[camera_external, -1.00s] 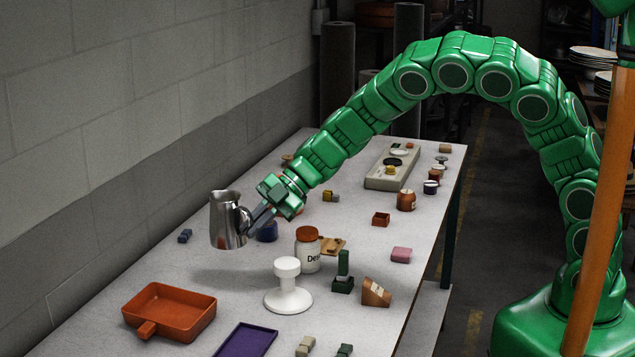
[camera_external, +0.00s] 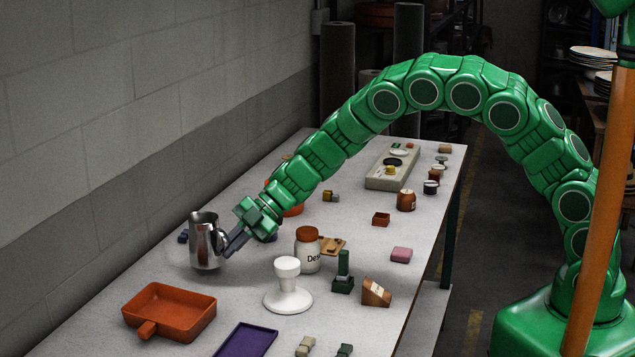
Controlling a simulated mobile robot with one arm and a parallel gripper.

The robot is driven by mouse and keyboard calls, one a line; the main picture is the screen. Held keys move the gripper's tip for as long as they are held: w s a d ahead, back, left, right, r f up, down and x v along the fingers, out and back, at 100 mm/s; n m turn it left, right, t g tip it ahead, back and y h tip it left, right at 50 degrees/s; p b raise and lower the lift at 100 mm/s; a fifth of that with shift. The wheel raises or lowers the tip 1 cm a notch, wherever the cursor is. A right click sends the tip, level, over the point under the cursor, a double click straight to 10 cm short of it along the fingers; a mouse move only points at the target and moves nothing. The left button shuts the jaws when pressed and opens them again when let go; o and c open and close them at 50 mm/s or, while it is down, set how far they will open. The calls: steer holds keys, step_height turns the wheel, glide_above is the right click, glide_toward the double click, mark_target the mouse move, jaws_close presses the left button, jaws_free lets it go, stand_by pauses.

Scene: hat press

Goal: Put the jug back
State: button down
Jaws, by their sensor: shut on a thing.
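The shiny metal jug (camera_external: 204,246) is upright near the wall side of the table, at the left. My gripper (camera_external: 232,243) reaches it from the right and is shut on the jug at its handle side. The fingertips and most of the handle are hidden where they meet. The jug's base is at or very close to the table top; I cannot tell whether it touches.
An orange pan (camera_external: 170,311) and a purple tray (camera_external: 245,341) lie in front of the jug. A white stand (camera_external: 288,290) and a jar with an orange lid (camera_external: 308,250) stand to its right. A small blue block (camera_external: 183,236) is just behind it. The table (camera_external: 205,283) is bare between jug and pan.

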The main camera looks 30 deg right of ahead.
steer(key=shift+w+a+f, duration=0.1)
steer(key=shift+a+f, duration=0.1)
steer(key=shift+f, duration=1.6)
steer(key=c, duration=1.2)
jaws_free()
steer(key=shift+d, duration=0.1)
steer(key=shift+v, duration=6.05)
